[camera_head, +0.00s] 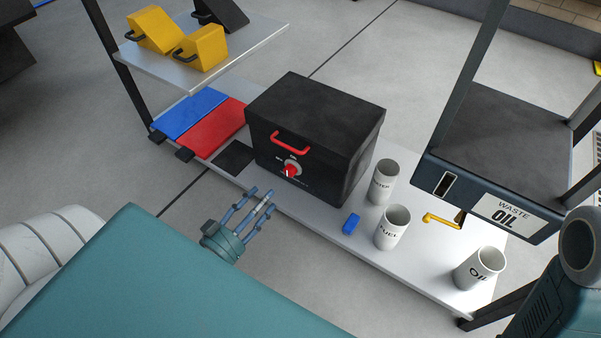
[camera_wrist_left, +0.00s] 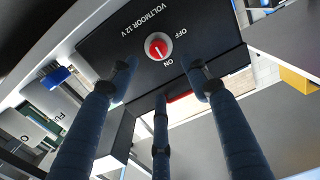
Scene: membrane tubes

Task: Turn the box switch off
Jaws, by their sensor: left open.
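The black box (camera_head: 315,135) stands on the lower white shelf, with a red handle on its front. Its red round switch (camera_head: 292,171) sits below the handle. In the left wrist view the switch (camera_wrist_left: 158,46) shows large, with OFF and ON printed beside it. A pale pointer line on the knob appears to lie toward ON. My left gripper (camera_head: 259,203) is open and empty in front of the box, its fingers toward the switch and apart from it. In the wrist view its fingers (camera_wrist_left: 160,78) spread below and around the knob. My right gripper is not in view.
Red (camera_head: 213,128) and blue (camera_head: 190,112) mats lie left. An upper shelf (camera_head: 150,68) holds yellow blocks. A waste oil stand (camera_head: 500,130) is at right.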

